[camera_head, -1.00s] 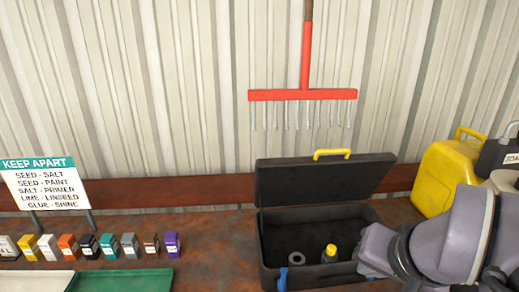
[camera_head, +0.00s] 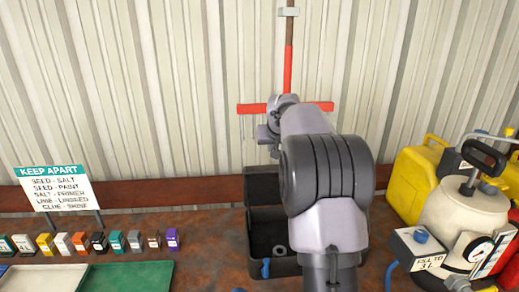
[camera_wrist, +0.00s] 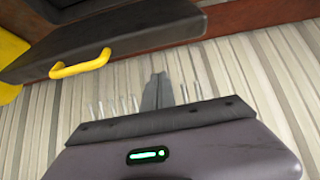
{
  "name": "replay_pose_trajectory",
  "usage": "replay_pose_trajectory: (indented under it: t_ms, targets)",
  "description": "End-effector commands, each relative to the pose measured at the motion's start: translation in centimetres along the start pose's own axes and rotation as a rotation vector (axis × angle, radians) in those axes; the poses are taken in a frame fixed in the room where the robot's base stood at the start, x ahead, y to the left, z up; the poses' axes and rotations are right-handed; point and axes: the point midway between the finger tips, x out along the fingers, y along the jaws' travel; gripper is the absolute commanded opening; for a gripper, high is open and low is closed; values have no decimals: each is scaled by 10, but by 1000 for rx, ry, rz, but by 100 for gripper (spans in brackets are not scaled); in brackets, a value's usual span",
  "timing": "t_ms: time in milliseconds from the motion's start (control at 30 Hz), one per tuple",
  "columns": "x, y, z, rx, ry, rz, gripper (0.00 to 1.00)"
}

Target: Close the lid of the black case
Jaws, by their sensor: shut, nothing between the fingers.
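The black case (camera_head: 286,268) stands on the bench with its lid (camera_head: 260,186) raised and leaning back. My arm hides the right part of the case and lid in the head view. In the wrist view the dark lid (camera_wrist: 130,32) and its yellow handle (camera_wrist: 80,66) lie at the upper left. My gripper (camera_wrist: 157,78) is shut and empty, its fingers together near the lid's edge in the picture; I cannot tell if they touch it. In the head view the wrist is above the lid, in front of the red rake.
A red rake (camera_head: 255,108) hangs on the corrugated wall behind the case. A sprayer tank (camera_head: 455,225) and yellow can (camera_head: 412,180) stand on the right. A row of small boxes (camera_head: 98,243), a sign (camera_head: 55,188) and a green tray (camera_head: 125,276) are on the left.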

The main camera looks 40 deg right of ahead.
Motion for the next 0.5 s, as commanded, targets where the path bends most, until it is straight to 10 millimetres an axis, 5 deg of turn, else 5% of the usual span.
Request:
replay_pose_trajectory:
  t_ms: [300,500]
  targets:
    - [70,-1,2,1,-3,-1,0]
    - [56,-1,32,1,-1,-1,0]
